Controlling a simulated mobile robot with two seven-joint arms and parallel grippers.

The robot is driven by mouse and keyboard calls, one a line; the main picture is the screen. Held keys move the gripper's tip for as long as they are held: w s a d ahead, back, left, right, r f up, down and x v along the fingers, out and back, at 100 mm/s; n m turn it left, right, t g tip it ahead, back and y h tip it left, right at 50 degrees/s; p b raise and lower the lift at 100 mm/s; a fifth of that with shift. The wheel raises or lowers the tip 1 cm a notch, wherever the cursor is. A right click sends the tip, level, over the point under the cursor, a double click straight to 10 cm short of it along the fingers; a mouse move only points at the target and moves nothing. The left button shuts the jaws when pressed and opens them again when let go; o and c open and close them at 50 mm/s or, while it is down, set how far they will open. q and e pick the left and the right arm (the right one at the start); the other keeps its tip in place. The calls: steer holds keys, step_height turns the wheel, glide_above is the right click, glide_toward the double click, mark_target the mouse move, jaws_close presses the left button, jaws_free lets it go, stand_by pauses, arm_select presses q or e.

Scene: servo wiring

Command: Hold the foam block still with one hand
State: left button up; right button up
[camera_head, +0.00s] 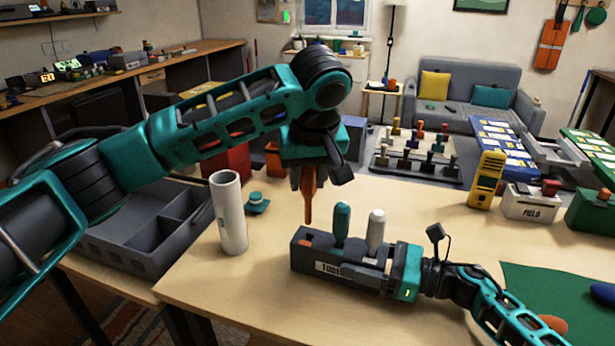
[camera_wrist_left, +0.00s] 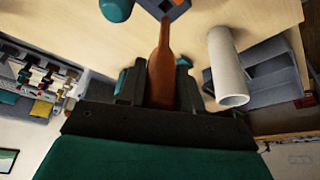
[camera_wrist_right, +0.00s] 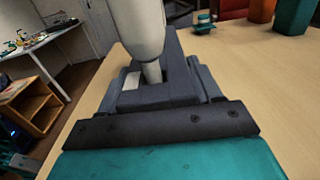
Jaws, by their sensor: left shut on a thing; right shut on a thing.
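The foam block (camera_head: 312,246) is a dark grey block with a white label on its front, lying on the table. A teal-handled tool (camera_head: 342,220) and a white-handled tool (camera_head: 376,228) stand upright in it. My right gripper (camera_head: 375,270) is shut on the block's right part, one finger along each side; the right wrist view shows the block (camera_wrist_right: 158,98) between the fingers. My left gripper (camera_head: 309,182) is shut on an orange tool (camera_wrist_left: 161,70), which points down above the block's left end. In the head view its tip looks close to the block; I cannot tell whether it touches.
A white tube (camera_head: 229,215) stands left of the block, with a small teal item (camera_head: 257,203) beside it. A grey divided tray (camera_head: 150,240) is at the left. A yellow meter (camera_head: 486,180), a white box (camera_head: 530,203) and a green mat (camera_head: 550,290) are at the right.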

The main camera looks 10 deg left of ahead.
steer(key=o, duration=1.1)
steer(key=shift+o, duration=0.2)
